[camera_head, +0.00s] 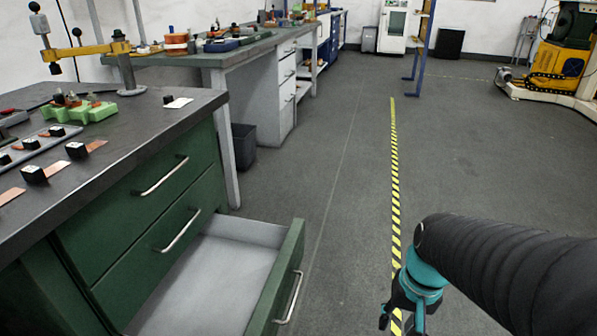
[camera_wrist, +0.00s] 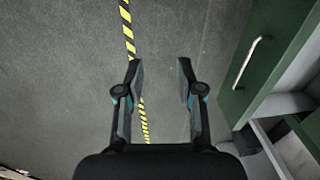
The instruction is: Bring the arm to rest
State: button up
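My arm comes in from the right of the head view, wrapped in a black sleeve with teal joints. My gripper (camera_wrist: 162,72) shows in the wrist view with its two dark fingers apart and nothing between them. It hangs over the grey floor, with the yellow-and-black floor tape (camera_wrist: 128,30) beside and behind its left finger. In the head view the fingers are mostly hidden at the bottom edge, below the teal wrist.
A green workbench (camera_head: 150,128) stands at the left with its bottom drawer (camera_head: 289,285) pulled out and empty where visible. Black-topped blocks and copper strips lie on its top. A dark bin (camera_head: 243,146) stands behind. The floor (camera_head: 340,190) between drawer and arm is clear.

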jog(key=s+a+r+n+t, duration=0.2)
jog(key=r+t, duration=0.3)
jog(key=r, duration=0.5)
jog(key=shift+s+a+r+n+h, duration=0.35)
jog(key=shift+s+n+h, duration=0.05)
jog(key=shift+s, duration=0.15)
jog(key=shift+a, duration=0.15)
dwell(0.6)
